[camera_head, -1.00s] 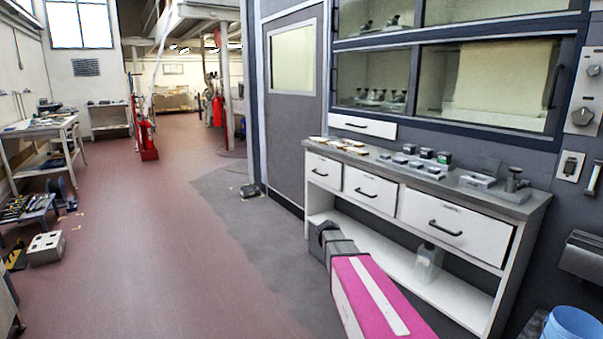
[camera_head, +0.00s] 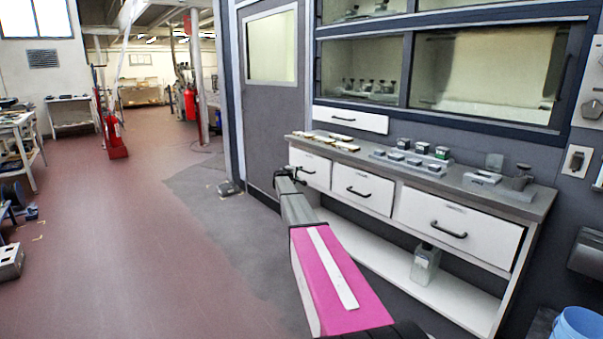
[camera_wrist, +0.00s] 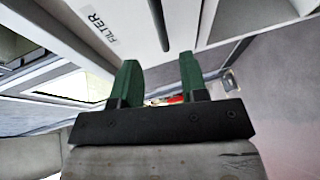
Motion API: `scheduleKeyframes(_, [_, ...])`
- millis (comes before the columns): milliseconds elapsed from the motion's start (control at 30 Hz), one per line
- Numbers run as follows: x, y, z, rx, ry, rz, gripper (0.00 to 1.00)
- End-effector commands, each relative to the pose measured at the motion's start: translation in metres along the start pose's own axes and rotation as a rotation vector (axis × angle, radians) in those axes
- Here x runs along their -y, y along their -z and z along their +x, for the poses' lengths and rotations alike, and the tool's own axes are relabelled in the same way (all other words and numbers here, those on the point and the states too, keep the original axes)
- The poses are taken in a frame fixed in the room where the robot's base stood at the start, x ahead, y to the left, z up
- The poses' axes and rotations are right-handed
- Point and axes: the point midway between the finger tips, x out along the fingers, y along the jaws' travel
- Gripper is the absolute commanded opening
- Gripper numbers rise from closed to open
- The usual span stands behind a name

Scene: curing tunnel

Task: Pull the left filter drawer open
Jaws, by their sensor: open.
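The left filter drawer (camera_head: 318,163) is the white leftmost drawer under the bench top, and it looks closed. My gripper (camera_head: 287,171) is close in front of it and overlaps its left part and handle in the head view. In the wrist view, a white drawer front (camera_wrist: 78,14) carries a label reading FILTER. Its dark bar handle (camera_wrist: 158,22) runs in line with the gap between the green fingertips of my gripper (camera_wrist: 160,68). The fingers are apart and empty. The handle appears just beyond the tips, and I see no contact.
The middle drawer (camera_head: 362,189) and right drawer (camera_head: 455,226) are closed. Small blocks and fixtures stand on the grey bench top (camera_head: 395,177). A clear bottle (camera_head: 425,264) stands on the lower shelf (camera_head: 452,300). A blue bin (camera_head: 578,324) is at bottom right.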

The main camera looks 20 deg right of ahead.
Motion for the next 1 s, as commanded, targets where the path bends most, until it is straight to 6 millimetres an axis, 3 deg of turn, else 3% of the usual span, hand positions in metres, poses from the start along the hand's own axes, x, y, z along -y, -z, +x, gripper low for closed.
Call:
scheduleKeyframes(500, [0.001,0.001,0.086,0.002,0.002,0.001,0.4])
scheduleKeyframes(900, [0.001,-0.001,0.096,0.001,0.002,0.001,0.4])
scheduleKeyframes(933, [0.001,-0.001,0.096,0.001,0.002,0.001,0.34])
scheduleKeyframes(1000, [0.001,-0.001,0.096,0.001,0.002,0.001,0.11])
